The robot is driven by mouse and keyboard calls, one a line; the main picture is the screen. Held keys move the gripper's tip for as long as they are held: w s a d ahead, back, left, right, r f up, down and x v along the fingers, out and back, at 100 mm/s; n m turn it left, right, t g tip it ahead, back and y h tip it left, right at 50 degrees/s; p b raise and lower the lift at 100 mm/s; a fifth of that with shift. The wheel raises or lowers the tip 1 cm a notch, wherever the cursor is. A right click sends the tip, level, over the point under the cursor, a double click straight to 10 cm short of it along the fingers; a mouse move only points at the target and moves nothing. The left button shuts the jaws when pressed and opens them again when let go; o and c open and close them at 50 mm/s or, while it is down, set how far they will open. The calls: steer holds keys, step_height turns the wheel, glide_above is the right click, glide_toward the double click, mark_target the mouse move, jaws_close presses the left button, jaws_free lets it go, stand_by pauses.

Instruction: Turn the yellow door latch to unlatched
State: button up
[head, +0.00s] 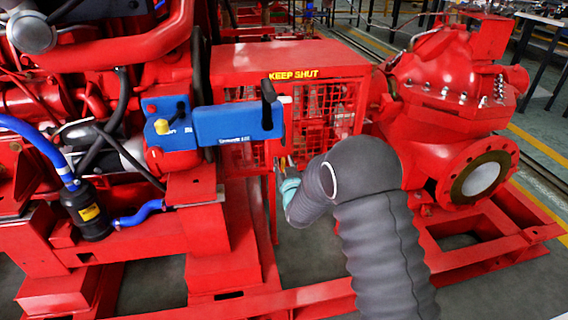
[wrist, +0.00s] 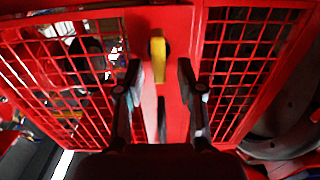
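The yellow door latch (wrist: 158,56) shows in the wrist view as an upright bar on the red strip between two mesh panels. My gripper (wrist: 160,76) is open, with one dark finger on each side of the latch's line. The fingertips are near the latch's lower end, with a gap on both sides; I cannot tell the depth between them and the latch. Nothing is held. In the head view my gripper (head: 282,163) is at the front of the red mesh guard, partly hidden by my arm, and I cannot make out the latch clearly there.
The red mesh guard (head: 342,88) carries the words KEEP SHUT. A blue box (head: 235,122) with a dark upright handle stands left of and above my gripper. A red pump (head: 450,85) with a round flange is to the right. Red base rails run below.

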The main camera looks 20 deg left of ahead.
jaws_close()
steer(key=shift+f+b, duration=0.1)
steer(key=shift+b, duration=0.25)
steer(key=n+b, duration=0.1)
steer(key=b, duration=0.1)
steer(key=n+b, duration=0.1)
steer(key=shift+s+a+f+n+b, duration=0.1)
steer(key=shift+a+f+n+b, duration=0.1)
steer(key=shift+n+b, duration=0.15)
steer(key=n+b, duration=0.3)
steer(key=shift+s+a+n, duration=0.15)
steer(key=shift+a+n, duration=0.05)
steer(key=shift+n, duration=0.05)
steer(key=n, duration=0.8)
steer(key=f+n, duration=0.1)
steer(key=n, duration=0.2)
steer(key=shift+s+a+n, duration=0.2)
steer(key=shift+a+n, duration=0.2)
steer(key=shift+f, duration=0.1)
